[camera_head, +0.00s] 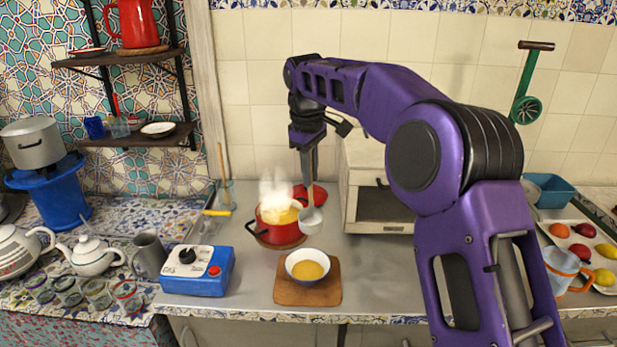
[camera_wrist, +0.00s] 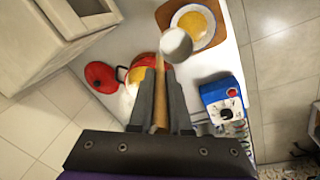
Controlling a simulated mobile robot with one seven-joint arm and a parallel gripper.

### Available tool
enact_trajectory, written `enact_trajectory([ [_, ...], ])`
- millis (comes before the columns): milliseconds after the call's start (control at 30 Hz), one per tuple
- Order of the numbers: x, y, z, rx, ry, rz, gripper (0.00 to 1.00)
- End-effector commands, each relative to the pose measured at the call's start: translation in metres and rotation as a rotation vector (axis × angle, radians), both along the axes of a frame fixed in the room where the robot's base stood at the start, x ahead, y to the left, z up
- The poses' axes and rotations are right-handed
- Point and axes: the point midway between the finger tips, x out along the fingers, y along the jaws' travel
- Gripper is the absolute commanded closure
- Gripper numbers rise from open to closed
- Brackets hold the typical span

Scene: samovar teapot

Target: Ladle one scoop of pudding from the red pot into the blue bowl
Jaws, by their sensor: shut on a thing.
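My gripper (camera_head: 306,150) is shut on the wooden handle of a ladle and also shows in the wrist view (camera_wrist: 160,85). The ladle's pale grey head (camera_head: 311,221) hangs low, just right of the red pot (camera_head: 277,233). In the wrist view the ladle head (camera_wrist: 176,45) overlaps the near edge of the bowl; I see no yellow in it. The pot holds yellow pudding and steams. The blue bowl (camera_head: 293,256), pale inside with a dark rim, sits on a wooden board (camera_head: 308,297) in front of the pot. Yellow pudding lies in it.
A red lid (camera_wrist: 100,77) lies behind the pot. A blue hotplate box (camera_head: 198,270) with a knob stands left of the board. A whitish oven (camera_head: 380,190) stands to the right behind. Counter right of the board is clear.

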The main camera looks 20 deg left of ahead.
Motion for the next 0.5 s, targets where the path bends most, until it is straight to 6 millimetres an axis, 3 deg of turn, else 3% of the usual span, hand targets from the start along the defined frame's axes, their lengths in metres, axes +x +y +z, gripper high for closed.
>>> enact_trajectory([
  [500,0.016,0.001,0.002,-0.004,0.138,0.0,1.0],
])
